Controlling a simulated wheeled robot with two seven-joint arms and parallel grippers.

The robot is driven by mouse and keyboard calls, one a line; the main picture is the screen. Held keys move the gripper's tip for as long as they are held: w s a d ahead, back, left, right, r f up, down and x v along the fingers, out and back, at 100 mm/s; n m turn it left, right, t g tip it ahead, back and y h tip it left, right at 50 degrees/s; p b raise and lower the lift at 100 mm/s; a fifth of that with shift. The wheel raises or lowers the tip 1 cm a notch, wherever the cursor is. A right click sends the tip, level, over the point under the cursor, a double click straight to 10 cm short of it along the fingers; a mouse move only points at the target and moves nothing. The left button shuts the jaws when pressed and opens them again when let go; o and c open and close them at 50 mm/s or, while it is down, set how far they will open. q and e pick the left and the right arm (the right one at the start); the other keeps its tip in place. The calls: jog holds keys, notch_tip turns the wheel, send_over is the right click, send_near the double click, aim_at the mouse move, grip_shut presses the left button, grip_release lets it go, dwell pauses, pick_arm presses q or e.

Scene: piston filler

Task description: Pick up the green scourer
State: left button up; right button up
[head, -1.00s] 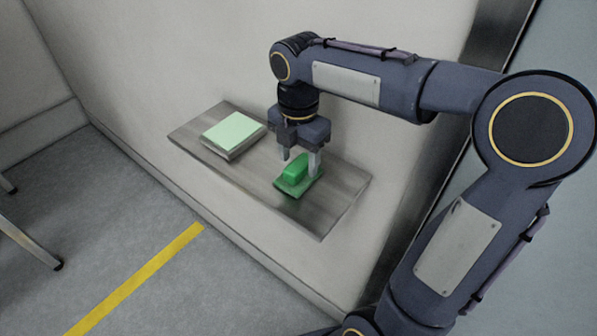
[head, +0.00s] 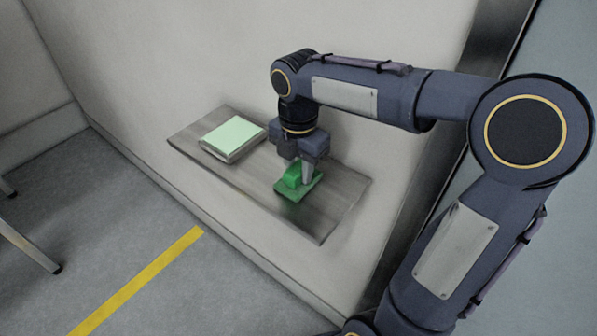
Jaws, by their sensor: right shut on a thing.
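The green scourer (head: 291,178) is a small bright green block on a flat, darker green base (head: 309,189), near the middle of the shelf. I cannot tell whether block and base are one piece. My right gripper (head: 301,173) points down from above and is shut on the scourer. One finger shows at the block's right side; the other is mostly hidden. The scourer appears to be still at shelf height. My left gripper is out of view.
The grey wall shelf (head: 335,197) has bare room at its right end. A pale green pad on a grey block (head: 232,136) lies at its left end. The wall stands close behind. A yellow line (head: 140,280) crosses the floor, and metal legs (head: 28,245) stand at the left.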

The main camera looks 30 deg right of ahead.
jog(key=shift+r, duration=0.1)
jog(key=shift+r, duration=0.25)
notch_tip(320, 180, up, 2)
jog(key=shift+w+r, duration=0.1)
jog(key=s+a+r+b, duration=0.1)
jog(key=s+a+r, duration=0.1)
jog(key=s+r, duration=0.8)
jog(key=s, duration=0.4)
